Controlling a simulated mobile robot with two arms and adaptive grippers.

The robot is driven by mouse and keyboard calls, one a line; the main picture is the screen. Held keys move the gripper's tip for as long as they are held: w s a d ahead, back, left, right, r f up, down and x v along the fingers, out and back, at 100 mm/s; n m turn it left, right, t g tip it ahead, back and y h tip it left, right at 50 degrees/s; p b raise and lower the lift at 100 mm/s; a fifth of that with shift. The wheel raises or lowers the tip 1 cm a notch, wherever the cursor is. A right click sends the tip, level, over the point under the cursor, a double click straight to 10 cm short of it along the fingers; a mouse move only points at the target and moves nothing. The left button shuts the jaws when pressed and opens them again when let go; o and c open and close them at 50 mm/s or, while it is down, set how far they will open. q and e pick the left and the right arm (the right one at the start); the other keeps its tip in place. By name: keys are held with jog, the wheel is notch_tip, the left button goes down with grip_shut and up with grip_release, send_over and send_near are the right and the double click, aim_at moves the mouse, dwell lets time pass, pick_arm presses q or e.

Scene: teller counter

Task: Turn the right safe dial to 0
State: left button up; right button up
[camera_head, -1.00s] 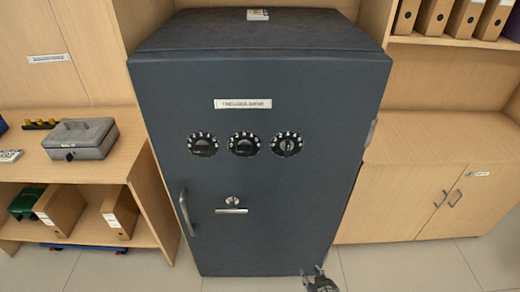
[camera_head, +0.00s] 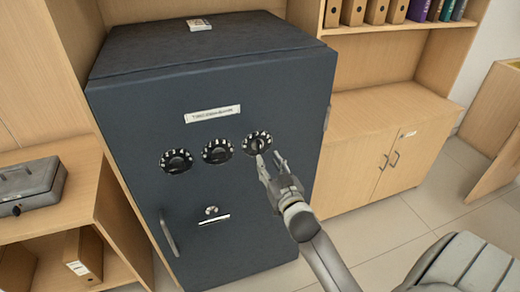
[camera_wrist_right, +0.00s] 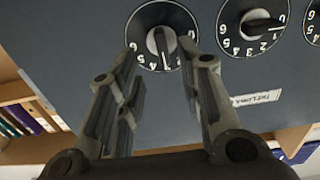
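My right gripper (camera_head: 270,159) is open and empty, just below and in front of this dial. In the right wrist view its two fingers (camera_wrist_right: 160,50) lie either side of the knob, apart from it. My left gripper is out of view.
The middle dial (camera_head: 217,151) and left dial (camera_head: 176,161) sit beside it. Below are a small silver lever (camera_head: 212,219) and a vertical handle (camera_head: 168,234). A low wooden cabinet (camera_head: 375,135) stands to the right, shelves with a grey cash box (camera_head: 30,185) to the left.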

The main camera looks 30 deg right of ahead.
aim_at(260, 150)
jog(key=p+x, duration=0.1)
jog(key=x, duration=0.6)
jog(key=shift+a, duration=0.15)
grip_shut()
